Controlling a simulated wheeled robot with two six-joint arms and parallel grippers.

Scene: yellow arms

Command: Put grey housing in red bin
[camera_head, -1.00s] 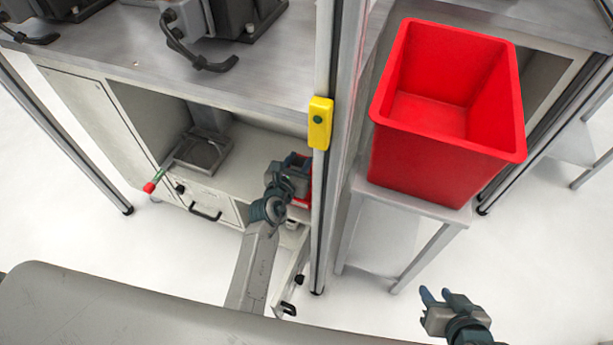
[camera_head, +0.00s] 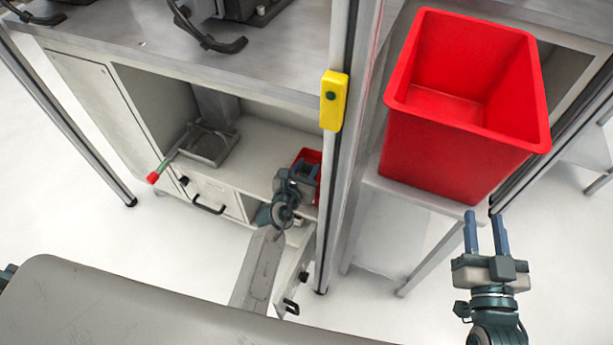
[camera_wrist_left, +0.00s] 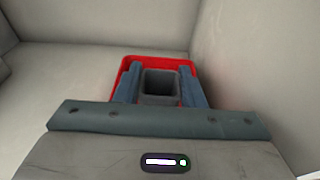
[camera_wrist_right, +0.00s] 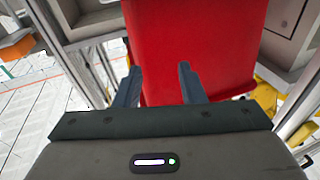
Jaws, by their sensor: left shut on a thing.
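The grey housing (camera_wrist_left: 160,86) shows in the left wrist view as a small hollow grey block. My left gripper (camera_wrist_left: 160,82) is shut on it, one blue finger on each side. A small red tray (camera_wrist_left: 129,62) lies under and around it. In the head view my left gripper (camera_head: 303,178) reaches into the cabinet shelf; the housing is hidden there. The large red bin (camera_head: 398,150) stands open and empty on a stand at the right. My right gripper (camera_head: 486,235) is open and empty below and in front of the bin; its fingers (camera_wrist_right: 158,88) point at the bin's wall.
A metal post (camera_head: 338,150) with a yellow box (camera_head: 333,100) stands between the cabinet and the bin. The cabinet shelf (camera_head: 262,140) holds a grey fixture (camera_head: 208,145) at the left. An open drawer (camera_head: 297,280) juts out below my left arm.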

